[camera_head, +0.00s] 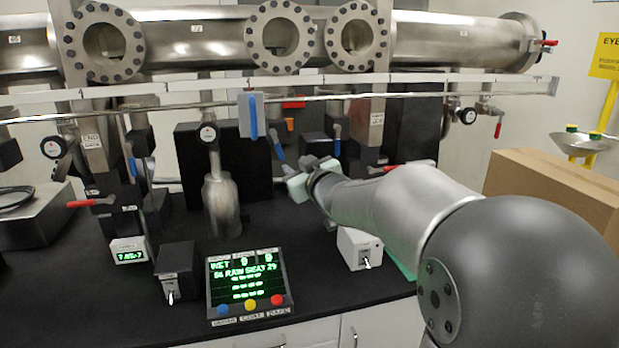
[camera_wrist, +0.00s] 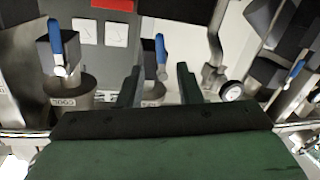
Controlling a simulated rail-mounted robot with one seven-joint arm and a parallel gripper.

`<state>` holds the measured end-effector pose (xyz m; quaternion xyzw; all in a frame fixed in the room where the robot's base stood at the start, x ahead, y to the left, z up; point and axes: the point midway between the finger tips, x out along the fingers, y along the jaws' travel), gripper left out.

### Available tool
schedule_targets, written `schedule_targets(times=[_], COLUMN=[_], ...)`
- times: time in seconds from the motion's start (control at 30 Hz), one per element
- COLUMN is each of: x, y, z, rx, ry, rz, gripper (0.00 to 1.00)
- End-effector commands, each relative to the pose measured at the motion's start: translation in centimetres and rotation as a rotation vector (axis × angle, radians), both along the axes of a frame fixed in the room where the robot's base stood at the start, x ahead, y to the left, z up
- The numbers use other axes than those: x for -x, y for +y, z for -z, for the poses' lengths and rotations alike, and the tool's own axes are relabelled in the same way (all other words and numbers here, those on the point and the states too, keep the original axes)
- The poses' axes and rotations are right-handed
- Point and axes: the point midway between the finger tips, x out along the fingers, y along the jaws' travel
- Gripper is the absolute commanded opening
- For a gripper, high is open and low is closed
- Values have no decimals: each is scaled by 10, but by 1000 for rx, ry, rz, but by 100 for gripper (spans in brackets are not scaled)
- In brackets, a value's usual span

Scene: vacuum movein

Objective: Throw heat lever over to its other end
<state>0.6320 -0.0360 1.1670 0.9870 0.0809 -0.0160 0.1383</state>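I cannot read which lever is labelled heat. One grey box with a small metal toggle lever (camera_head: 170,290) stands at the bench front left of the display. A pale box with a similar toggle (camera_head: 360,248) stands right of the display, partly behind my arm. My gripper (camera_head: 303,183) is above the back half of the bench, apart from both boxes. In the wrist view its two dark green fingers (camera_wrist: 158,88) are spread with nothing between them. Two upright blue valve handles (camera_wrist: 57,45) and (camera_wrist: 161,50) show beyond the fingers.
A display panel (camera_head: 247,284) with blue, yellow and red buttons sits at the front. A metal cylinder (camera_head: 222,205) stands behind it. Pipes with a blue handle (camera_head: 253,117) and red handles (camera_head: 88,203) line the back. A cardboard box (camera_head: 553,190) is at right.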

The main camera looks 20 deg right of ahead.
Motion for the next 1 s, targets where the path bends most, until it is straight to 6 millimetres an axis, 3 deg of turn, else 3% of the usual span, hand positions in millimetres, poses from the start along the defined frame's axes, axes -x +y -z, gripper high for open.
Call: schedule_targets(times=[0.1, 0.3, 0.7, 0.8, 0.83, 1.0], x=[26, 53, 61, 59, 58, 41], y=[-5, -9, -10, -9, -9, -2], z=[-2, -3, -3, -4, -6, -14], rx=[2, 1, 0, 25, 54, 454], ry=[-1, 0, 0, -4, -9, -91], rz=[3, 1, 0, -8, -15, -123], gripper=[32, 32, 32, 4, 0, 0])
